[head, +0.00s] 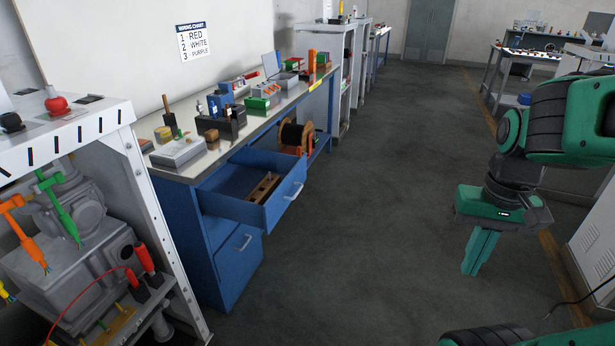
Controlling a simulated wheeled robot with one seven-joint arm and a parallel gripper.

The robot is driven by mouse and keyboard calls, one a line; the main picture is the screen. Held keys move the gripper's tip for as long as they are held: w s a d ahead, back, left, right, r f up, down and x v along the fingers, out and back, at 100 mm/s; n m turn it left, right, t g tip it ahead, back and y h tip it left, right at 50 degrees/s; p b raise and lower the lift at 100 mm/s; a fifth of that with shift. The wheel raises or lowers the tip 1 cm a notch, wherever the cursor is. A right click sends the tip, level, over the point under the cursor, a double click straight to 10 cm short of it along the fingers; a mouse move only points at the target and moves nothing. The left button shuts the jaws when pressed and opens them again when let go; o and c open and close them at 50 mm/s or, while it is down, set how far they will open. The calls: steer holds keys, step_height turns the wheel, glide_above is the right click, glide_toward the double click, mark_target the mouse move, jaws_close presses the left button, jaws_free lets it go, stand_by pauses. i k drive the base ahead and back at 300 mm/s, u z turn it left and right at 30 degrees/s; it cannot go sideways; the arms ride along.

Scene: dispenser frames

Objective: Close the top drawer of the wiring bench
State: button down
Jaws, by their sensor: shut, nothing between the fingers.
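The wiring bench (224,158) is blue with a grey top and stands along the wall at the left. Its top drawer (268,216) is pulled out over the floor. My green gripper (474,268) hangs pointing down at the right, over the floor. It is shut and empty, well apart from the drawer.
A grey-framed stand (152,210) with a red knob and cables is at the near left. Tools and boxes crowd the bench top. A cable spool (297,136) sits beyond the drawer. A grey cabinet (594,240) is at the right edge. The floor between (370,200) is clear.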

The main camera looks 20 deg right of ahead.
mark_target(240, 190)
steer(key=i, duration=1)
